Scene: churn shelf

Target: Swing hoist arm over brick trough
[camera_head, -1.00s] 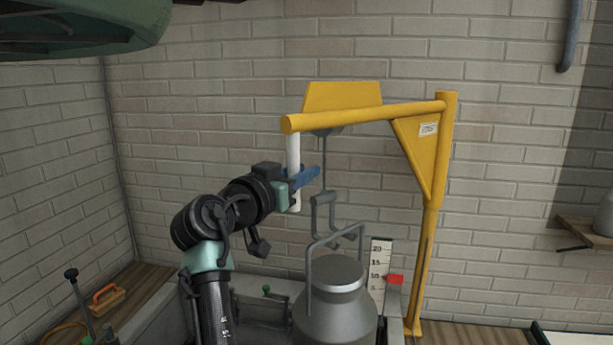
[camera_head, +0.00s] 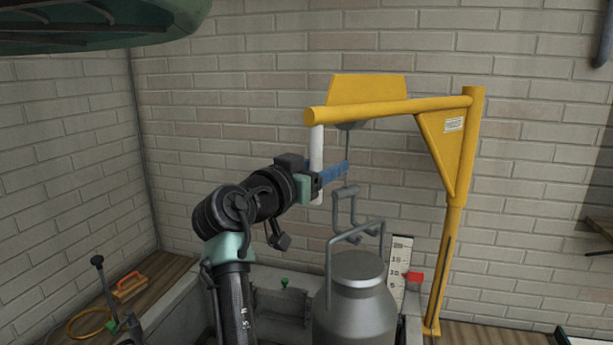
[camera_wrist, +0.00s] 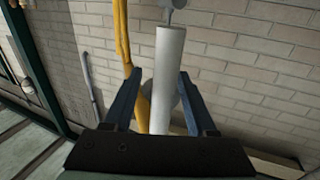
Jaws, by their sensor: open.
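The yellow hoist arm (camera_head: 390,108) reaches left from its yellow post (camera_head: 455,240) over a grey churn. A white upright handle (camera_head: 317,150) hangs from its left end. My gripper (camera_head: 332,174) is at the handle's lower part. In the wrist view my gripper (camera_wrist: 159,76) is open, its blue fingers on either side of the white handle (camera_wrist: 170,70), with gaps visible. A grey hook (camera_head: 346,205) hangs from the arm on a thin line, close above the churn's bail. The grey brick trough (camera_head: 265,262) is at the bottom, partly hidden by my arm and the churn.
The churn (camera_head: 355,300) stands beside a marked scale (camera_head: 398,270) with a red pointer (camera_head: 414,277). An orange-handled brush (camera_head: 130,287) lies on the wooden ledge at left. A dark green shape (camera_head: 100,25) overhangs the upper left. Brick walls close the back and left.

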